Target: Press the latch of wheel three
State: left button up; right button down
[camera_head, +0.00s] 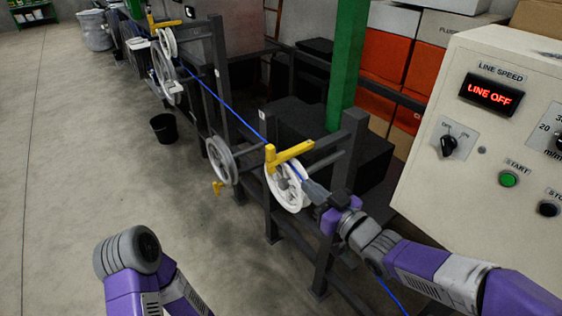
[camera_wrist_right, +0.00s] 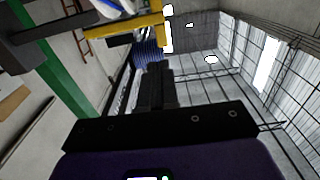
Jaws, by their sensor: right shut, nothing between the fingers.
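The nearest white wheel (camera_head: 287,190) hangs on the dark frame, with a yellow latch (camera_head: 288,155) across its top. A blue cable (camera_head: 235,112) runs from the far wheels down to it. My right gripper (camera_head: 307,186) is shut and empty; its tips are at the right side of this wheel, below the latch, and contact is unclear. In the wrist view the shut fingers (camera_wrist_right: 155,88) point toward a yellow bar (camera_wrist_right: 130,30). No wheel number is readable. My left gripper is out of view; only part of my left arm shows.
A grey wheel (camera_head: 222,161) stands left of the white one, and more wheels (camera_head: 167,72) stand farther back. A green post (camera_head: 347,62) rises behind the frame. A control panel (camera_head: 440,95) reading LINE OFF is at right. A black bucket (camera_head: 163,128) stands on the open floor.

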aim_at(273, 156)
jog(key=p+x, duration=0.2)
jog(key=x, duration=1)
jog(key=shift+w, duration=0.1)
jog(key=shift+a, duration=0.15)
